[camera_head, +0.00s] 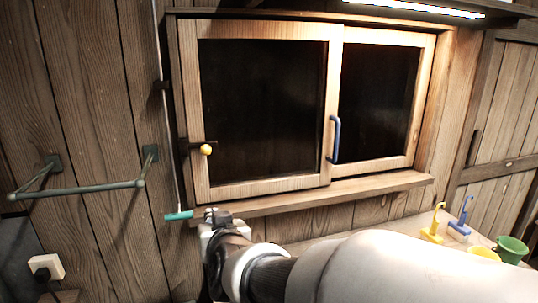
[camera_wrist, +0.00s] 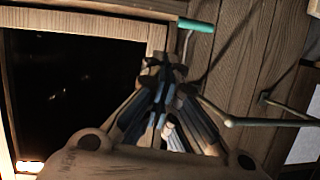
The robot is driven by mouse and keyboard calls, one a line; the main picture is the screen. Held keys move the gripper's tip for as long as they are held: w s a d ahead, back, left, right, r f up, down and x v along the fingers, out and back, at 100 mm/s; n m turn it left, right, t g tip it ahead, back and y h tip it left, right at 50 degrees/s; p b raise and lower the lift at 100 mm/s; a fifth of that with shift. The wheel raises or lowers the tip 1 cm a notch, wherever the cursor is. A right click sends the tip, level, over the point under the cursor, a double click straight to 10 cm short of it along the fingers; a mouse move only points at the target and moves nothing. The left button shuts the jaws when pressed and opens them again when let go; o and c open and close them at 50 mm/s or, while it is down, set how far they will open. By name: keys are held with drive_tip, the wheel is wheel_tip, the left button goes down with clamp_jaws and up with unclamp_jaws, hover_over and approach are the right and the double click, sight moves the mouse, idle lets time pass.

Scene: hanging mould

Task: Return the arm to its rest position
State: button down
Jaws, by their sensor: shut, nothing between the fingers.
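My gripper (camera_head: 214,214) is in front of the wooden sill, below the lower left corner of the sliding window. In the wrist view its fingers (camera_wrist: 163,66) are together with nothing between them. A teal handle (camera_head: 179,216) at the bottom of a thin hanging rod is just left of my fingertips. In the wrist view the teal handle (camera_wrist: 196,25) lies beyond the fingertips; I cannot tell whether they touch. My arm stretches across the lower part of the head view and hides part of the bench.
The window frame (camera_head: 262,187) has a yellow knob (camera_head: 206,150) and a blue handle (camera_head: 335,139). A green rail (camera_head: 78,190) juts from the left wall. On the bench at right stand yellow (camera_head: 434,228) and blue (camera_head: 462,222) hooked stands and a green cup (camera_head: 511,250).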

drive_tip(key=s+d+f+m+g+h, duration=0.1)
drive_tip(key=s+d+f+g, duration=0.3)
drive_tip(key=s+d, duration=0.9)
drive_tip(key=s+d+f+m+g+h, duration=0.2)
drive_tip(key=s+d+f+g+h, duration=0.2)
drive_tip(key=s+d, duration=1)
drive_tip(key=shift+s+d+f+m+h, duration=0.2)
drive_tip(key=shift+s+m+h, duration=0.1)
drive_tip(key=shift+s, duration=0.85)
